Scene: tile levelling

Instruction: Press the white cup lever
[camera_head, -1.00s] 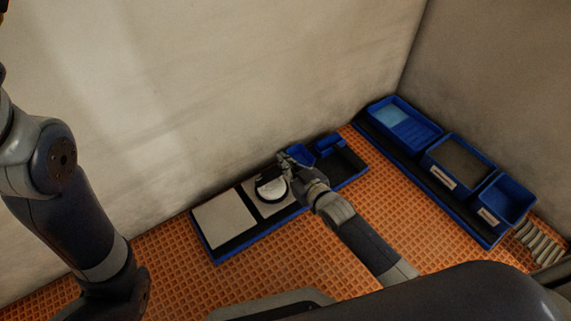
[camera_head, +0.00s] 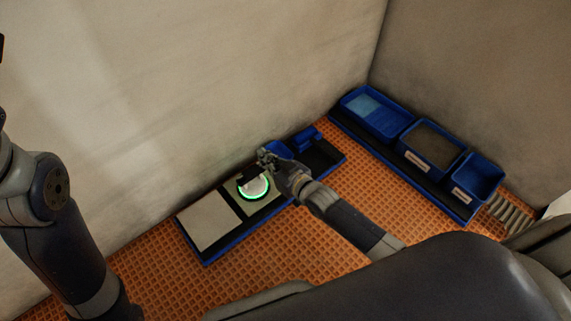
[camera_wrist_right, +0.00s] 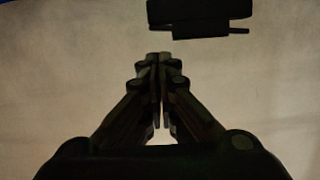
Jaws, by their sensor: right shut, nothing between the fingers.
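The white cup (camera_head: 254,189) is round and sits on the right-hand pale tile of the blue-edged tray (camera_head: 214,258). A ring glows green around its edge. Its black lever (camera_head: 246,180) lies over the back part of the cup. My right gripper (camera_head: 264,157) is just behind and to the right of the lever; I cannot tell whether they touch. In the right wrist view my right gripper (camera_wrist_right: 160,58) is shut and empty, with a black bar (camera_wrist_right: 200,14), perhaps the lever, ahead of its tips and apart from them in the picture. My left gripper is out of view.
A second pale tile (camera_head: 208,220) lies left of the cup. Blue bins (camera_head: 478,178) stand in a second tray at the right. Walls close off the back and right. The orange grid floor (camera_head: 150,275) is clear in front of the tray.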

